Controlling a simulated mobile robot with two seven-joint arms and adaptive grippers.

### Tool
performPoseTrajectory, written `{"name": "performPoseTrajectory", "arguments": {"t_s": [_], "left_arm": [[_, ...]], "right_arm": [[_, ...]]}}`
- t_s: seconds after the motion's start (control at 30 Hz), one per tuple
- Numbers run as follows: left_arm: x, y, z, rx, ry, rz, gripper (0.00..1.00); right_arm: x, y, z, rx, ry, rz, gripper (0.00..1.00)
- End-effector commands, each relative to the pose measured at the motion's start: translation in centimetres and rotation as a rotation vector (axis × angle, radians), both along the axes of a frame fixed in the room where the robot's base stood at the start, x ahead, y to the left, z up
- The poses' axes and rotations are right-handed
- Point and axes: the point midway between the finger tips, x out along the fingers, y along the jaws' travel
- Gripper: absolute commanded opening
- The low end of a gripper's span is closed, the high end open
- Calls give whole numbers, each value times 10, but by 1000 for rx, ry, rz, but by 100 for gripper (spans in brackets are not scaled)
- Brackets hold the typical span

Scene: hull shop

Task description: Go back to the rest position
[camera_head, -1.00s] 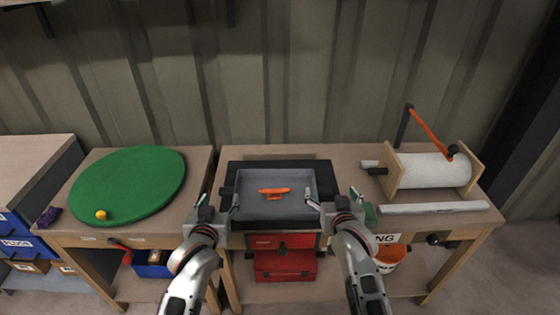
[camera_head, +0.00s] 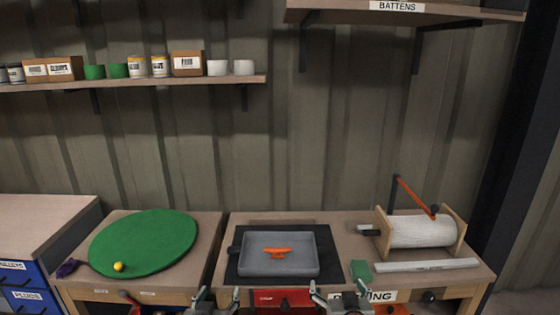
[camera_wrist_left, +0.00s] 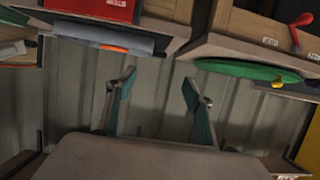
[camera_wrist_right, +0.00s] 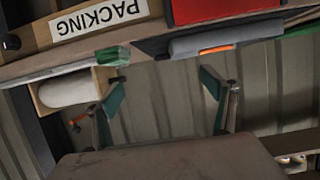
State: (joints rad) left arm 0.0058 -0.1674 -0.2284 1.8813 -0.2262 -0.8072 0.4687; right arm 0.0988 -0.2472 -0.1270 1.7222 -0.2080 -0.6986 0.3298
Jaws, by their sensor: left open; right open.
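My left gripper (camera_head: 215,300) is at the bottom of the head view, in front of the bench edge, open and empty. In the left wrist view its two fingers (camera_wrist_left: 155,95) stand apart with nothing between them. My right gripper (camera_head: 340,297) is also at the bottom, to the right, open and empty. In the right wrist view its fingers (camera_wrist_right: 218,95) are apart too. Both are clear of the grey tray (camera_head: 256,269), which holds an orange piece (camera_head: 278,253) on the bench.
A green round board (camera_head: 145,240) with a yellow ball (camera_head: 118,267) lies on the left bench. A white roll (camera_head: 422,232) on a wooden stand and a pale bar (camera_head: 427,265) are at right. Shelves (camera_head: 170,82) hang on the wall above. A red drawer (camera_head: 284,298) is below the tray.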

Motion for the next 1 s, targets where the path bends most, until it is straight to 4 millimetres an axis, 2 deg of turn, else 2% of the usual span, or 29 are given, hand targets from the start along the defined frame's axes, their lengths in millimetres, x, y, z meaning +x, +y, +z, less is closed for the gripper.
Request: {"name": "performPoseTrajectory", "arguments": {"t_s": [0.03, 0.27, 0.37, 0.53, 0.6, 0.7, 0.83, 0.9, 1.0], "left_arm": [[-10, 3, -14, 11, 16, -10, 52], [-63, 12, -70, 52, 72, -78, 52], [-95, 18, -97, 73, 104, -115, 52], [-170, 28, -145, 109, 166, -195, 52], [-202, 32, -160, 122, 188, -228, 52], [-240, 37, -175, 133, 213, -267, 52], [-270, 40, -184, 140, 230, -297, 52], [-279, 41, -186, 142, 237, -306, 52], [-281, 41, -187, 142, 237, -308, 52]], "right_arm": [[-12, -5, -14, -11, 15, 6, 84], [-75, -21, -70, -62, 65, 60, 84], [-111, -28, -95, -85, 94, 92, 84], [-197, -39, -140, -125, 157, 173, 84], [-233, -41, -152, -135, 182, 210, 84], [-275, -43, -164, -143, 209, 254, 84], [-311, -43, -171, -147, 232, 292, 84], [-320, -43, -172, -147, 237, 302, 84], [-323, -43, -172, -146, 238, 305, 84]]}}
